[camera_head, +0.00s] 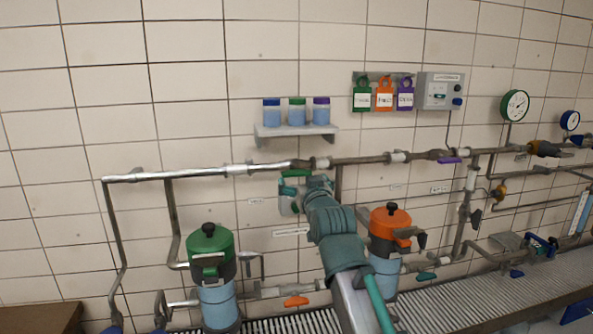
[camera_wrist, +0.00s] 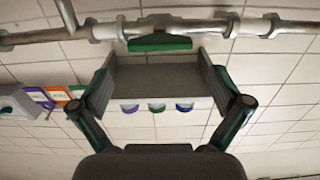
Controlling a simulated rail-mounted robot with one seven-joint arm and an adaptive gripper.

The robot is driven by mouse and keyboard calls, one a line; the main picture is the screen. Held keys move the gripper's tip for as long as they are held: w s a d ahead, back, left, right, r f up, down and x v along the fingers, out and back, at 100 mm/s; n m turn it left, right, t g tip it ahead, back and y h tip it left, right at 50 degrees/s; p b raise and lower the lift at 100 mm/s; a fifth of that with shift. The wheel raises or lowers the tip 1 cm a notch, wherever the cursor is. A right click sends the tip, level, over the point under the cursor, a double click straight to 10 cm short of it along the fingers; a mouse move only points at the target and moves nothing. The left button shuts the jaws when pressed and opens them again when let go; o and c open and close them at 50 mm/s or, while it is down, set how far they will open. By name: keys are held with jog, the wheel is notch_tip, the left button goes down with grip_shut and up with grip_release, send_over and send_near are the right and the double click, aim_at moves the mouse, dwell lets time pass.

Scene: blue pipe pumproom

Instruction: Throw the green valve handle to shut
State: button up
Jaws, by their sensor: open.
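The green valve handle (camera_head: 297,173) lies along the upper pipe, just below it in the head view and partly hidden by my arm. In the wrist view, which is upside down, the green handle (camera_wrist: 160,43) shows as a flat bar parallel to the pipe (camera_wrist: 205,27). My gripper (camera_wrist: 156,66) is open and empty, its fingers spread to either side with the handle ahead between them. I see no contact; the remaining gap is hard to judge. In the head view my gripper (camera_head: 291,196) is small and partly hidden, close below the handle.
A wall shelf (camera_head: 297,131) with three jars stands above the pipe. Hanging tags (camera_head: 384,96) and a control box (camera_head: 440,91) are farther right. A purple handle (camera_head: 449,160) is on the same pipe. Green (camera_head: 210,250) and orange (camera_head: 390,228) canisters stand below, either side of my arm.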

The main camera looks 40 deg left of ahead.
aim_at(298, 173)
jog(key=p+x, duration=0.1)
jog(key=x, duration=0.6)
jog(key=shift+p, duration=0.3)
jog(key=c, duration=0.9)
